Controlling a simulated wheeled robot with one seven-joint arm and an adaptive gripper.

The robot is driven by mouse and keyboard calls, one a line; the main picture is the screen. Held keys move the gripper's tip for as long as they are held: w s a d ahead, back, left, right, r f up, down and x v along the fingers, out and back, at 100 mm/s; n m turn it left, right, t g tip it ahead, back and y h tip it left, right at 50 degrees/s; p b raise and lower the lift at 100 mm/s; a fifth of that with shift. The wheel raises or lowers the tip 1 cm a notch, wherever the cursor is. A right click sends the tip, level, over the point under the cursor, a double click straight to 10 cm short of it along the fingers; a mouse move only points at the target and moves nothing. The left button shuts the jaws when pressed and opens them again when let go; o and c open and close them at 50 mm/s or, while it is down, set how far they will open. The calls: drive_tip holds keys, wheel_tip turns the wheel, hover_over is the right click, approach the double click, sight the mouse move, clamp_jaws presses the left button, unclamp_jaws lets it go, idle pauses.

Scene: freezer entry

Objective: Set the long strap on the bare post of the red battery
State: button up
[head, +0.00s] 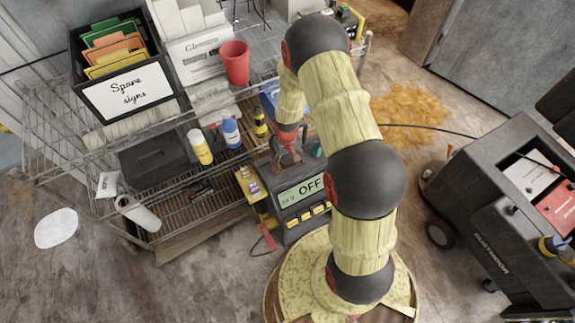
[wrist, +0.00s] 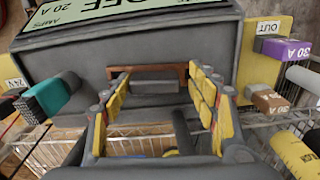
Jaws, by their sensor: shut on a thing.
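In the wrist view my gripper (wrist: 160,76) has its yellow-padded fingers on either side of a copper-brown bar, which looks like the long strap (wrist: 150,68). The fingers are shut on it, close against the dark front of the charger (wrist: 230,40); whether the strap touches the charger I cannot tell. The red battery (head: 559,213) sits in the dark cart at the far right, beside a white battery (head: 527,176). Its posts are too small to tell which is bare.
A wire shelf (head: 180,222) holds bottles, a red cup (head: 236,62) and a sign box (head: 128,92). A teal plug (wrist: 48,97) and purple fuse (wrist: 286,50) flank the charger. A cable crosses toward the cart (head: 480,215). Floor lies between charger and cart.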

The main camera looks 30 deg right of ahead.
drive_tip(key=shift+s+f, duration=0.35)
drive_tip(key=shift+s, duration=0.05)
drive_tip(key=shift+c, duration=1.2)
drive_tip(key=shift+s, duration=0.1)
drive_tip(key=shift+c, duration=0.2)
drive_tip(key=shift+a+f, duration=0.1)
drive_tip(key=shift+r, duration=0.45)
drive_tip(key=c, duration=0.4)
wheel_tip(320, 180, up, 2)
drive_tip(key=shift+r+p, duration=0.25)
drive_tip(key=shift+p, duration=0.6)
drive_tip(key=shift+c, duration=1.1)
drive_tip(key=s+d+r+p, duration=0.3)
drive_tip(key=s+r+p, duration=0.4)
drive_tip(key=s+r, duration=0.5)
drive_tip(key=shift+s+d+r, duration=0.35)
drive_tip(key=shift+s+r, duration=0.05)
drive_tip(key=shift+r, duration=0.65)
